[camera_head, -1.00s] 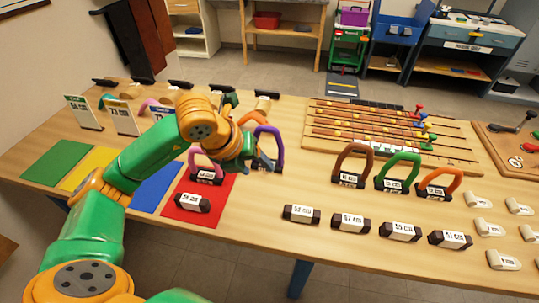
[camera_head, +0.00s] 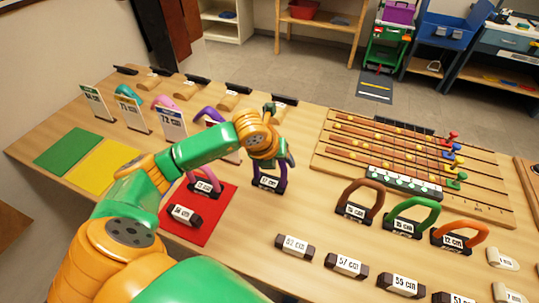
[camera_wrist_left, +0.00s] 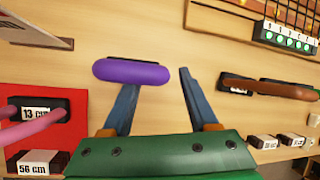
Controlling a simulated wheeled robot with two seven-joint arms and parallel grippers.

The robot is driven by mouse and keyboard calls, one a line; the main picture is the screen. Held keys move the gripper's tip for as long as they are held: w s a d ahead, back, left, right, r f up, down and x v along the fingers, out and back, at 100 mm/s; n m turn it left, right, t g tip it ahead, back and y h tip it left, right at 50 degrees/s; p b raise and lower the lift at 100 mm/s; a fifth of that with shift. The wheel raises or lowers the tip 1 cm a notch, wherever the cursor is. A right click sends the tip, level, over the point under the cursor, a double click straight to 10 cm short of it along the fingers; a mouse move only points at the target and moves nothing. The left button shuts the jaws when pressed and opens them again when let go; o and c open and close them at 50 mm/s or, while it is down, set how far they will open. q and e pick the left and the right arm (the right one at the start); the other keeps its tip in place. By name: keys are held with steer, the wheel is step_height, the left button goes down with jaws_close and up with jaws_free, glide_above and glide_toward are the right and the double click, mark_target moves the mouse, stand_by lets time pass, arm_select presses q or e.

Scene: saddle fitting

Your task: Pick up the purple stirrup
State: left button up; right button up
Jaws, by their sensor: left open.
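The purple stirrup (camera_head: 254,168) stands upright on the table, right of the red mat, with a dark labelled base. My left gripper (camera_head: 273,160) is over it and hides most of its arch. In the left wrist view the purple arch (camera_wrist_left: 132,71) is seen from above as a thick bar. My left gripper (camera_wrist_left: 160,80) is open there, its two blue-grey fingers spread. The left-hand finger's tip is hidden behind the arch; the other finger is to the right, with bare table between. Contact cannot be told. My right gripper is not in view.
A pink stirrup (camera_head: 203,183) and a labelled block (camera_head: 185,214) sit on the red mat (camera_head: 212,218). Brown (camera_head: 360,199), green (camera_head: 411,215) and orange (camera_head: 459,235) stirrups stand to the right. A wooden rack (camera_head: 330,150) lies behind them. Card signs stand at the left.

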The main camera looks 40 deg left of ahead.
arm_select(q)
steer(key=shift+w+f, duration=0.25)
steer(key=shift+w, duration=0.1)
steer(key=shift+s+r, duration=0.1)
steer(key=shift+s, duration=0.1)
jaws_close()
steer(key=shift+w, duration=0.15)
stand_by(0.7)
